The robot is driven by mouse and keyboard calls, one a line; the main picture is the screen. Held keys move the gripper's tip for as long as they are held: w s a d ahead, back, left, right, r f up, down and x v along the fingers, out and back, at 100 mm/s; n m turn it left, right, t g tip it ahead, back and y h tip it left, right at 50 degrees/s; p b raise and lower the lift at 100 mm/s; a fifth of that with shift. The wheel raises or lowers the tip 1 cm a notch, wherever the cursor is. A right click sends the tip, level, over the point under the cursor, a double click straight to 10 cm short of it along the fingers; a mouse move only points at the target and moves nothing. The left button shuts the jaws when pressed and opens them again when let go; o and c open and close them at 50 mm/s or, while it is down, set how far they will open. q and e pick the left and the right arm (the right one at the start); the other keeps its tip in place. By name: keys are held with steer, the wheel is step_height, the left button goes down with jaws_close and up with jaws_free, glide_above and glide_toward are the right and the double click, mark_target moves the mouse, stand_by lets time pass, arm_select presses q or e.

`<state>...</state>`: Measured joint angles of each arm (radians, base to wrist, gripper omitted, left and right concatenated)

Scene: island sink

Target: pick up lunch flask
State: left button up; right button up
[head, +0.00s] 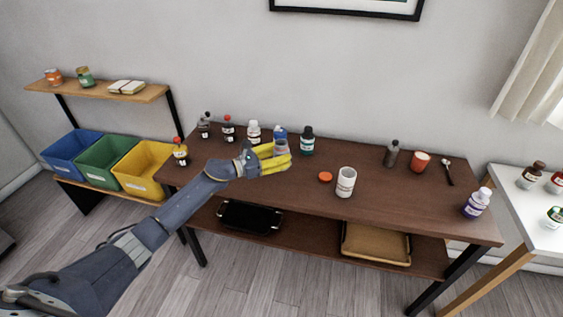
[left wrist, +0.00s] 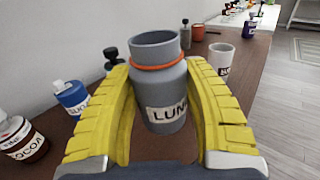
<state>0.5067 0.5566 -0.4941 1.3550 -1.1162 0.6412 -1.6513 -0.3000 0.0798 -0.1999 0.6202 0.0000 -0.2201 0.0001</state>
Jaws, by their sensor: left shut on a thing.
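The lunch flask (left wrist: 165,88) is a grey cylinder with an orange ring at its neck and a label starting "LUN". It stands upright between the yellow fingers of my left gripper (left wrist: 158,72) in the left wrist view. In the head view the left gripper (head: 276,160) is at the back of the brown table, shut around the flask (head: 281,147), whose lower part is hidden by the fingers. I cannot tell whether the flask touches the table. My right gripper is not in view.
A blue bottle (head: 279,132) and a dark teal-labelled bottle (head: 307,141) stand close behind the flask. A white cup (head: 345,183) and an orange lid (head: 325,177) are to the right on the brown table (head: 400,195).

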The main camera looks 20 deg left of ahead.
arm_select(q)
step_height(320, 180, up, 11)
stand_by(0.9)
steer(key=shift+d+r, duration=0.1)
